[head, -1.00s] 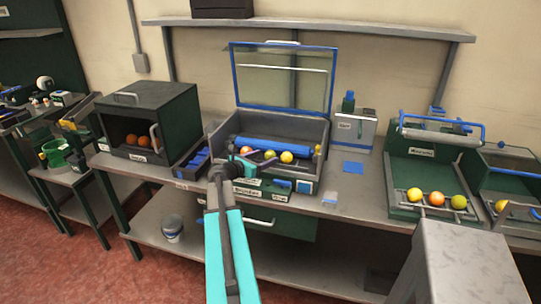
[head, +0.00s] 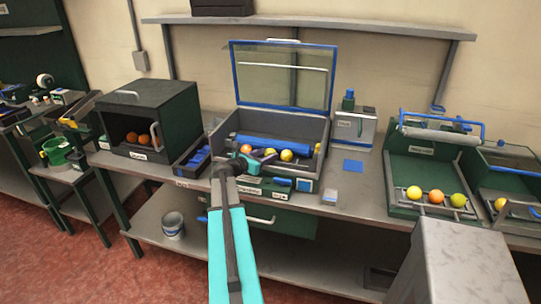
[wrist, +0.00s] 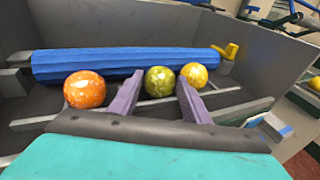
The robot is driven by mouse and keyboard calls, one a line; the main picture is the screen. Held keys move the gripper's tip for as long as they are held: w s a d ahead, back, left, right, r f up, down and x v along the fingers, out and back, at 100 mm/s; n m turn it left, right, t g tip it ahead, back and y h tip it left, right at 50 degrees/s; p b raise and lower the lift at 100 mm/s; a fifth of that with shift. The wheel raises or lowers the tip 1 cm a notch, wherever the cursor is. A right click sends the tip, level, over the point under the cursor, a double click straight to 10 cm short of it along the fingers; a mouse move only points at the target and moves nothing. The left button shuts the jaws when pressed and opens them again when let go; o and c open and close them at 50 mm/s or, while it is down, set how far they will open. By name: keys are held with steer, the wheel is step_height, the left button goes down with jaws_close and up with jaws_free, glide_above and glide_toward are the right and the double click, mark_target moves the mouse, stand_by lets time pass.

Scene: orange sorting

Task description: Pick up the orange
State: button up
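An orange fruit (wrist: 85,89) lies at the left of a row inside the grey box, in front of a blue roller, in the wrist view. A green-yellow fruit (wrist: 160,80) and a yellow fruit (wrist: 194,75) lie to its right. My gripper (wrist: 158,88) is open, its two purple fingers spread. The orange is outside the left finger; the green-yellow fruit shows between the fingers, and the yellow one shows behind the right finger. I cannot tell whether the fingers touch any fruit. In the head view my gripper (head: 254,162) reaches over the box's front and partly covers the orange.
The box (head: 322,135) has its glass lid (head: 285,78) raised. A dark cabinet (head: 165,107) with oranges stands to the left. A green tray (head: 402,170) with several fruits is to the right. A small white block (head: 329,197) lies on the bench.

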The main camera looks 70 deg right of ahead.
steer(key=shift+c, duration=1.4)
steer(key=shift+r, duration=0.2)
steer(key=shift+r+b, duration=0.45)
steer(key=shift+r, duration=0.8)
steer(key=shift+a+r, duration=0.1)
steer(key=shift+r, duration=0.25)
steer(key=s+a+r, duration=0.1)
steer(key=s+a, duration=0.2)
steer(key=a, duration=1)
steer(key=shift+s+r+b, duration=0.15)
steer(key=shift+r+b, duration=0.1)
steer(key=shift+b, duration=0.15)
steer(key=p, duration=0.4)
steer(key=shift+s+a+r, duration=0.1)
steer(key=shift+a, duration=0.25)
steer(key=a+p, duration=0.1)
steer(key=p, duration=0.3)
steer(key=shift+s, duration=0.15)
